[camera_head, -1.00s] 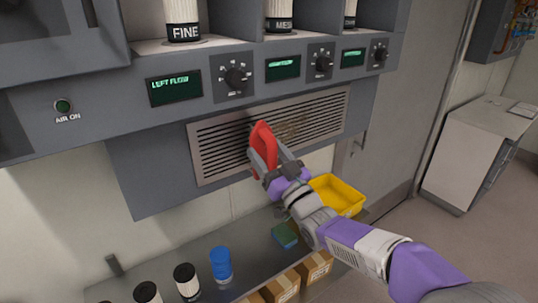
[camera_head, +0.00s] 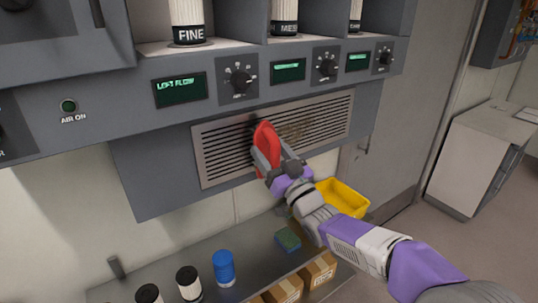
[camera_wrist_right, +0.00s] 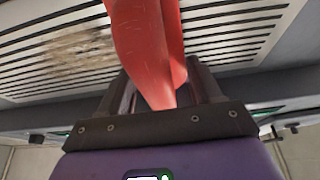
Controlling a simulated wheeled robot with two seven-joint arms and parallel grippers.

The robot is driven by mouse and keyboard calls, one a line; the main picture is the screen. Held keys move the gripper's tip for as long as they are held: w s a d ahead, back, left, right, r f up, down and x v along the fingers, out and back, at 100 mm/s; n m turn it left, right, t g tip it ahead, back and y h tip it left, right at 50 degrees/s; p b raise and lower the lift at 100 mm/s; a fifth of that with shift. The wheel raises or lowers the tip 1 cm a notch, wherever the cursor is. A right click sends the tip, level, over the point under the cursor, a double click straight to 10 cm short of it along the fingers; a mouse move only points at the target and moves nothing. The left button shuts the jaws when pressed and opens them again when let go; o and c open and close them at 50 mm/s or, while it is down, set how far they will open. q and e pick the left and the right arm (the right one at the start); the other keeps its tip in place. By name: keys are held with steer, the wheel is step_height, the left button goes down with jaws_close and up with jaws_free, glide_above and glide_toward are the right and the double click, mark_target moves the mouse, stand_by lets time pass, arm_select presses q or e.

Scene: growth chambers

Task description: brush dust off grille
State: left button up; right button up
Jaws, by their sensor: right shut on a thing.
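The grille (camera_head: 220,155) is a slatted metal panel under the control panel. My right gripper (camera_head: 268,160) is shut on a red-handled brush (camera_head: 265,139), held up at the grille's middle. The red handle fills the middle of the right wrist view (camera_wrist_right: 150,50). The brush's bristles are mostly hidden, so contact with the slats cannot be told. My left gripper is out of view.
Below the grille is a grey shelf (camera_head: 190,262) with a blue-capped jar (camera_head: 223,268), black-capped jars (camera_head: 188,283), a green sponge (camera_head: 288,239), cardboard boxes (camera_head: 318,270) and a yellow bin (camera_head: 342,197). Knobs and displays (camera_head: 180,90) line the panel above.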

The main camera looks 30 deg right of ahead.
steer(key=d, duration=0.9)
steer(key=shift+w+d, duration=0.35)
steer(key=shift+w, duration=0.05)
steer(key=shift+d, duration=0.15)
steer(key=shift+d+p, duration=1.75)
steer(key=shift+d, duration=3.2)
steer(key=a+b, duration=0.8)
steer(key=a, duration=0.6)
steer(key=shift+b, duration=0.3)
